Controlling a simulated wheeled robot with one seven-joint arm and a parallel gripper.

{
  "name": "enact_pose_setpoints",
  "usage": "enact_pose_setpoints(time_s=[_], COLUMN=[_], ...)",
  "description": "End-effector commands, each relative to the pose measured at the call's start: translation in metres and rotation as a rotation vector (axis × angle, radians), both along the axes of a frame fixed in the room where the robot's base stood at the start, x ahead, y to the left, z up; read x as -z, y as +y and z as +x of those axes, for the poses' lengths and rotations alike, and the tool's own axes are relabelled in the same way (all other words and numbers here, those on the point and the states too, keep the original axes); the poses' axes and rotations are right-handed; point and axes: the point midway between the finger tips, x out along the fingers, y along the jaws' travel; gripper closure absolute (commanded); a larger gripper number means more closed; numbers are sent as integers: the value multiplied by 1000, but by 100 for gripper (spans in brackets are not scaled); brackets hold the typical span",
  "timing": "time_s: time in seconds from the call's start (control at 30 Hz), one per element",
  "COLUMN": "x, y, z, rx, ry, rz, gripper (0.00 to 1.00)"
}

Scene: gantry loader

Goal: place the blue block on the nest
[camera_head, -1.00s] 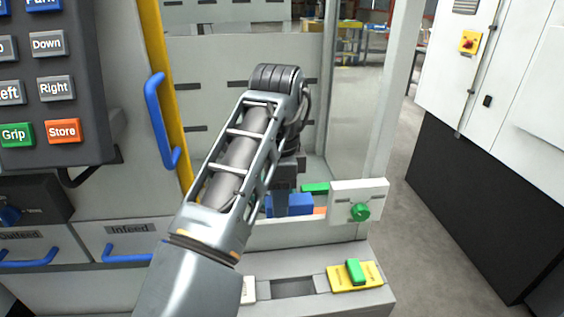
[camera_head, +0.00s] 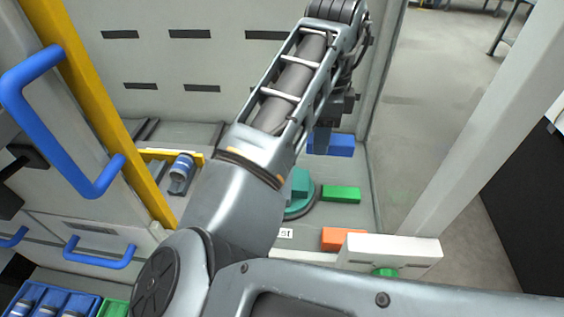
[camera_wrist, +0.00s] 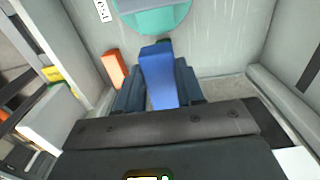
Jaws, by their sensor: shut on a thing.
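The blue block (camera_head: 338,146) is at the back right of the enclosure in the head view. My gripper (camera_head: 322,143) points down and is shut on it. In the wrist view the same block (camera_wrist: 158,75) sits between the two dark fingers of my gripper (camera_wrist: 158,92). I cannot tell its exact height above the floor. A round teal disc (camera_head: 297,208), perhaps the nest, lies nearer and left, partly hidden behind my arm. A teal raised piece (camera_head: 299,183) stands on it. The disc also shows beyond the block in the wrist view (camera_wrist: 150,18).
A green block (camera_head: 341,193) lies right of the disc, an orange block (camera_head: 344,238) nearer. A white panel (camera_head: 400,250) with a green knob borders the front. A yellow-edged tray (camera_head: 155,155) holds a bottle-like part (camera_head: 181,170).

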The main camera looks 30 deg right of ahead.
Motion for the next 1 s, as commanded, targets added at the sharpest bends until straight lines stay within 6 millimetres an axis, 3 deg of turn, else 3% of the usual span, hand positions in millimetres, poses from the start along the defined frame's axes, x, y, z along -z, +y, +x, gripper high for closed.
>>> enact_pose_setpoints(time_s=[0.23, 0.4, 0.67, 1.0], x=[40, 53, 60, 96], y=[45, 66, 73, 73], z=[31, 46, 52, 52], rx=[-4, -3, 0, 0], ry=[-1, -1, -1, -1], rz=[3, 3, 1, 1], gripper=[94, 94, 94, 94])
